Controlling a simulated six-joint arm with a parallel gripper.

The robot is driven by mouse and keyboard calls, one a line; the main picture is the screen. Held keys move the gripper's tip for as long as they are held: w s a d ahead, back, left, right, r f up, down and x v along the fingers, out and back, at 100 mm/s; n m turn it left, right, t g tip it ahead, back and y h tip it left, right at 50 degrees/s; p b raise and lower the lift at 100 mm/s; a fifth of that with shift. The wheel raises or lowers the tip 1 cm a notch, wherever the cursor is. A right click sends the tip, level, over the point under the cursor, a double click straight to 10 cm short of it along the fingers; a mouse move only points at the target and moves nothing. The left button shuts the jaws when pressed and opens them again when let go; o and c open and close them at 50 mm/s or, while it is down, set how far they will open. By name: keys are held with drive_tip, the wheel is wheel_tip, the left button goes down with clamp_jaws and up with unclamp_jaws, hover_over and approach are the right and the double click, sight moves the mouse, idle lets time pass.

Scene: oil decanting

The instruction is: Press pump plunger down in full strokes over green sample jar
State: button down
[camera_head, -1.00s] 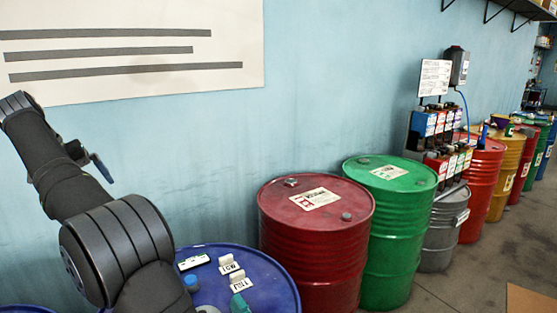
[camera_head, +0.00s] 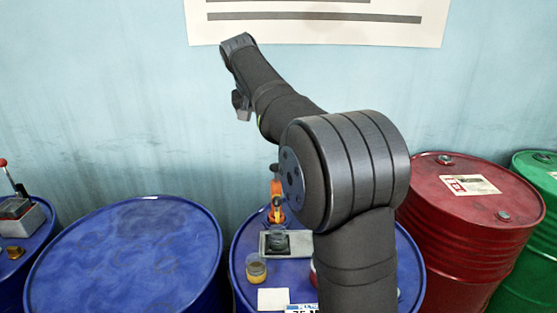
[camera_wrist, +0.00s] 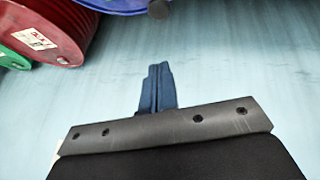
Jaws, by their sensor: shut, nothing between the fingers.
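In the head view an orange upright device (camera_head: 276,200), which may be the pump, stands on a blue drum (camera_head: 240,262), partly behind my arm.
A bare-topped blue drum (camera_head: 125,260) stands left. Beyond it, a box with a red-knobbed lever (camera_head: 12,190) sits on another blue drum. A red drum (camera_head: 470,225) and a green drum (camera_head: 530,245) stand right. The blue wall is behind, with a white sign (camera_head: 320,20).

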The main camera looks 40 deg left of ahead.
drive_tip(key=s+d+f+t+y, duration=0.1)
drive_tip(key=d+f+y, duration=0.1)
drive_tip(key=d+y, duration=0.2)
drive_tip(key=shift+s+d+m+y, duration=0.3)
drive_tip(key=shift+d, duration=0.8)
drive_tip(key=x, duration=0.4)
drive_tip(key=f+x, duration=0.1)
drive_tip(key=x, duration=0.3)
drive_tip(key=s+d+x, duration=0.1)
drive_tip(key=x, duration=0.3)
drive_tip(key=shift+f, duration=0.85)
drive_tip(key=shift+f, duration=1.9)
